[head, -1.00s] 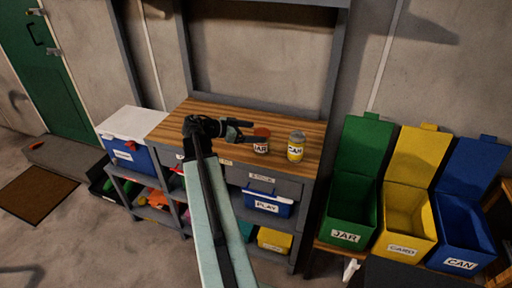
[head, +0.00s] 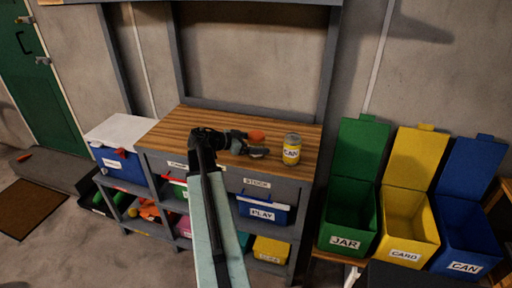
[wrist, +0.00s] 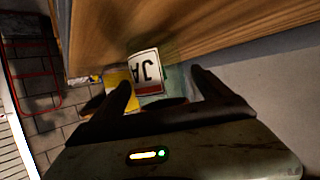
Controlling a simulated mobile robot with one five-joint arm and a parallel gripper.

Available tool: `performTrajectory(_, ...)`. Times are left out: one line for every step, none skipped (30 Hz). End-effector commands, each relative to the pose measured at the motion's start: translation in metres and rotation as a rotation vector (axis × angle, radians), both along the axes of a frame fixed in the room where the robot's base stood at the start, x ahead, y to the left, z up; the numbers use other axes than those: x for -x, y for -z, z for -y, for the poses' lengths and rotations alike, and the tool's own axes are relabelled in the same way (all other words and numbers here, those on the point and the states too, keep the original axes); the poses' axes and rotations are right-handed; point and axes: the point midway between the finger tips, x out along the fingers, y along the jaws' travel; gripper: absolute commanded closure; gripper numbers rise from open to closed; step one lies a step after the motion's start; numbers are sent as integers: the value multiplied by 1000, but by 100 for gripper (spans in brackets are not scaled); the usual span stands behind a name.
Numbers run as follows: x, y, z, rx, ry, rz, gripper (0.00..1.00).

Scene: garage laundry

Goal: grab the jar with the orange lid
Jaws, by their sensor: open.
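The jar's orange lid (head: 256,135) shows on the wooden workbench in the head view, with its body mostly hidden behind my gripper (head: 257,151). In the wrist view the jar (wrist: 147,73) shows a white label with the letters "JA", upside down, between my two open fingers (wrist: 160,84). The fingers are apart. I cannot tell whether either one touches the jar.
Open green (head: 346,222), yellow (head: 405,225) and blue (head: 465,235) bins stand at the right. A blue box (head: 120,165) with a white lid is at the left.

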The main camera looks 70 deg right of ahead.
Motion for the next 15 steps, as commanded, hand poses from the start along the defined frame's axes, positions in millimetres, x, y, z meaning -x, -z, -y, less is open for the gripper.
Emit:
performTrajectory(7, 7, 8, 0, 3, 0, 13)
performTrajectory(10, 9, 12, 0, 3, 0, 13)
performTrajectory(14, 12, 16, 0, 2, 0, 13)
performTrajectory(17, 13, 19, -1, 2, -1, 13)
performTrajectory(18, 13, 21, 0, 1, 0, 13)
performTrajectory(19, 13, 22, -1, 1, -1, 13)
performTrajectory(19, 13, 22, -1, 0, -1, 13)
performTrajectory(19, 12, 22, -1, 0, -1, 13)
performTrajectory(19, 12, 22, -1, 0, -1, 13)
performTrajectory(19, 12, 22, -1, 0, -1, 13)
performTrajectory(19, 12, 22, 0, -1, 0, 13)
performTrajectory(18, 12, 21, 0, -1, 0, 22)
performTrajectory(18, 12, 21, 0, -1, 0, 30)
performTrajectory(18, 12, 21, 0, -1, 0, 38)
performTrajectory(18, 12, 21, 0, -1, 0, 50)
